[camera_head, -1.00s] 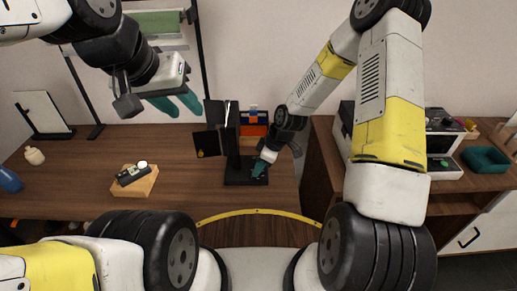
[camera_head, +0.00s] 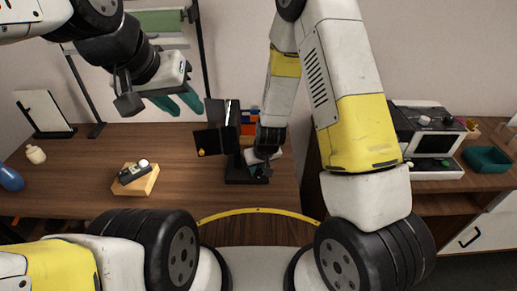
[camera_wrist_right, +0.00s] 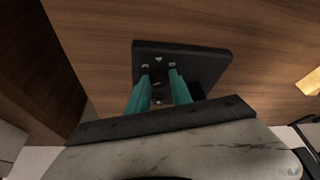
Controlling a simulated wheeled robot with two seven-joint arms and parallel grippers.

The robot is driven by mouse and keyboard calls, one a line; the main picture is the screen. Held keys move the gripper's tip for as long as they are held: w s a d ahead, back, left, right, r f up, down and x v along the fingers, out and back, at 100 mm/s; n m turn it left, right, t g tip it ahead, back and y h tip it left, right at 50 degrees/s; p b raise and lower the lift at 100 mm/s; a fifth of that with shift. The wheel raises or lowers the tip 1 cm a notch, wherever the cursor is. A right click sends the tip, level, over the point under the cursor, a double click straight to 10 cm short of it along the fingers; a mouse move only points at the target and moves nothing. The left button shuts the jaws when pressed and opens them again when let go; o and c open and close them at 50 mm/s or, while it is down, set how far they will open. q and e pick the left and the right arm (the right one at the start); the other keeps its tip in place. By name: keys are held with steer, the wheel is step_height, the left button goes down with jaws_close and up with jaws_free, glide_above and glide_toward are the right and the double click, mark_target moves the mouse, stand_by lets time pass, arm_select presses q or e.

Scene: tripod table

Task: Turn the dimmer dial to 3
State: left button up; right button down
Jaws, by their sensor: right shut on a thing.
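A black square base (camera_head: 233,177) of a dark upright stand is on the brown table. In the right wrist view the base (camera_wrist_right: 208,60) carries small pale marks around the fingertips. My right gripper (camera_head: 262,168) is down at this base, its teal fingers (camera_wrist_right: 162,80) shut on a small part there, which I take to be the dimmer dial. The fingers hide most of the dial, and I cannot read its setting. My left gripper (camera_head: 178,102) is raised over the back left of the table, its teal fingers apart and empty.
Dark panels (camera_head: 216,142) of the stand rise beside my right gripper. A wooden block (camera_head: 145,185) with a small black device (camera_head: 132,174) sits to the left. A white vase (camera_head: 36,154) is at far left. A teal tray (camera_head: 487,158) is at the right. Table between block and stand is clear.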

steer(key=shift+a+m+h, duration=0.15)
steer(key=shift+m+h, duration=0.45)
steer(key=shift+m, duration=1.3)
steer(key=c, duration=1.1)
jaws_free()
steer(key=shift+c, duration=0.2)
steer(key=v, duration=0.7)
steer(key=shift+s+r, duration=0.25)
steer(key=shift+r, duration=0.1)
